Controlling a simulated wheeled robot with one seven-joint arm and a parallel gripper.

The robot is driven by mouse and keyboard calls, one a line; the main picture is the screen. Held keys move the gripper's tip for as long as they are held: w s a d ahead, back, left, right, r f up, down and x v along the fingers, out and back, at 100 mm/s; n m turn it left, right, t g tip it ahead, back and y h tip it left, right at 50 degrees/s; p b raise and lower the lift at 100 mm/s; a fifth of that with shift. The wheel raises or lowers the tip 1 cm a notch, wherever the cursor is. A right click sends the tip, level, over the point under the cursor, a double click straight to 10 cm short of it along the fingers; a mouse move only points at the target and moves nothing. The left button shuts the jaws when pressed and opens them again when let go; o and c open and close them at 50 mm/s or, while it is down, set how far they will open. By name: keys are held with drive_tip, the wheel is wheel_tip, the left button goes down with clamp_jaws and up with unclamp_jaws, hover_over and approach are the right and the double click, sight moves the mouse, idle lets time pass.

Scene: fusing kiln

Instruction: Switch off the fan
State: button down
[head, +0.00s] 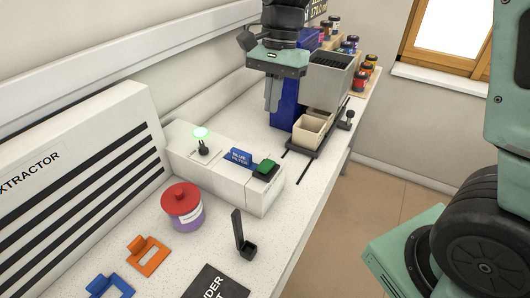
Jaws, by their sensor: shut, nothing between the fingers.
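A white slatted unit with partly visible lettering "XTRACTOR" (75,185) stands at the left; it looks like the fan housing. Beside it lies a long white box (205,168). Which control belongs to the fan is not clear. My gripper (272,107) is shut and empty, pointing down above the back of the bench, beyond the box and apart from it.
A red-lidded jar (183,207), orange bracket (148,256), blue bracket (110,287) and black scoop (243,240) sit in front of the box. A beige bin (313,128), grey hopper (331,80) and several jars stand behind. The bench's right edge drops to the floor.

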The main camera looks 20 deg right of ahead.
sight(265, 166)
drive_tip(key=p+x, duration=0.3)
drive_tip(key=x, duration=1.1)
drive_tip(key=shift+s+a+f+h+p, duration=0.15)
drive_tip(key=shift+s+a+h+p, duration=0.1)
drive_tip(key=shift+h+p, duration=0.15)
drive_tip(key=shift+w+d+f, duration=0.1)
drive_tip(key=shift+d, duration=0.1)
